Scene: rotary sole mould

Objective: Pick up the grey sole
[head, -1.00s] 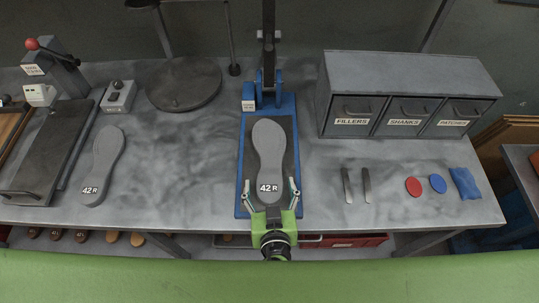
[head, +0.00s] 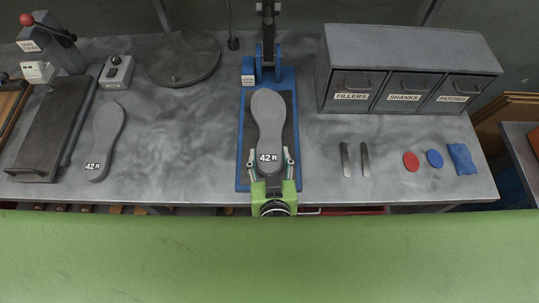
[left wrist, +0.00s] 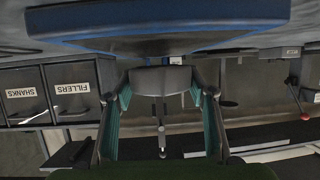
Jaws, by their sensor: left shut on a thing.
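A grey sole (head: 268,120) marked 42 R lies over the dark pad of the blue press (head: 243,170), its heel towards me. My left gripper (head: 270,163) is shut on this sole at the heel, one finger on each side. In the left wrist view, the grey sole (left wrist: 160,78) shows end-on between the two fingers (left wrist: 160,105), near the blue plate (left wrist: 160,30). I cannot tell whether it still touches the pad. A second grey sole (head: 108,140), also marked 42 R, lies on the bench to the left. My right gripper is not in view.
A drawer cabinet (head: 408,45) stands back right. A round plate (head: 181,60) and a dark press (head: 50,130) stand left. The press's blue upright rises behind the sole.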

